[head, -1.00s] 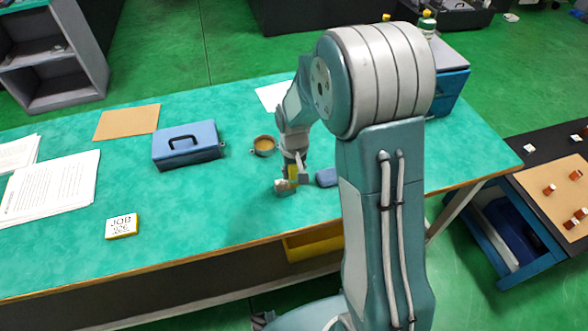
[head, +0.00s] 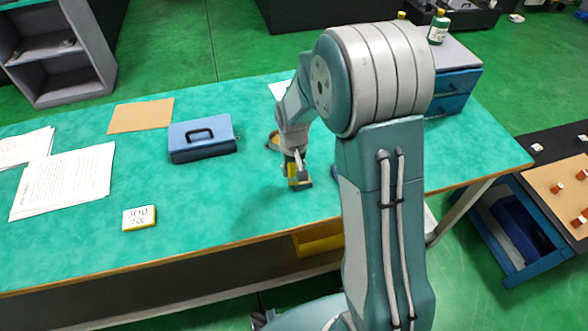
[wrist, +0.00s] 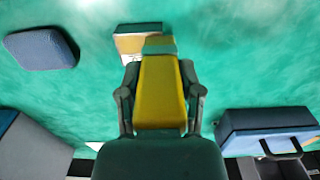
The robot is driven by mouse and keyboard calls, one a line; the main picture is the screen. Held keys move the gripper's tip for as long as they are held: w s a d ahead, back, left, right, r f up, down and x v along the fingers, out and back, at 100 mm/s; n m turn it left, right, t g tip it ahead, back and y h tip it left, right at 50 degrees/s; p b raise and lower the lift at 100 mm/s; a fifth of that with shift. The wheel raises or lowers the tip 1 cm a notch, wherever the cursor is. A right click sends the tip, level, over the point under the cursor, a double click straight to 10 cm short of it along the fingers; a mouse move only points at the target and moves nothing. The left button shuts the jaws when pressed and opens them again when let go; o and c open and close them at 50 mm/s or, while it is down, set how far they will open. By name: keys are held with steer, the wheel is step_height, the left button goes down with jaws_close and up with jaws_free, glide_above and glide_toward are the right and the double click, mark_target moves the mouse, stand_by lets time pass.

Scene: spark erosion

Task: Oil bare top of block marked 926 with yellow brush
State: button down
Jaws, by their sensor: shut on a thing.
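My gripper (wrist: 160,95) is shut on the yellow brush (wrist: 159,90), seen in the wrist view with its handle between the fingers and its teal end pointing away. A small block (wrist: 127,29) with white and orange-brown faces lies just beyond the brush end, which overlaps it in the picture. I cannot tell whether they touch, and no number on the block is readable. In the head view my gripper (head: 299,176) is low over the green table, and it largely hides the block. A round dish (head: 271,140) stands behind it, partly covered by my arm.
A blue-grey pad (wrist: 42,48) lies beside the block; my arm mostly hides it in the head view. The table's front middle is clear.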

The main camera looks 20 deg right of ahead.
steer(key=shift+a, duration=0.3)
steer(key=shift+a+r, duration=0.4)
steer(key=shift+r, duration=0.65)
steer(key=shift+d+r, duration=0.25)
steer(key=shift+r, duration=0.5)
steer(key=shift+d+r, duration=0.25)
steer(key=shift+r, duration=0.45)
steer(key=shift+a+r, duration=0.2)
steer(key=shift+r, duration=0.55)
steer(key=shift+a+r, duration=0.2)
steer(key=shift+r, duration=0.5)
steer(key=shift+d, duration=0.25)
steer(key=shift+s+a, duration=0.1)
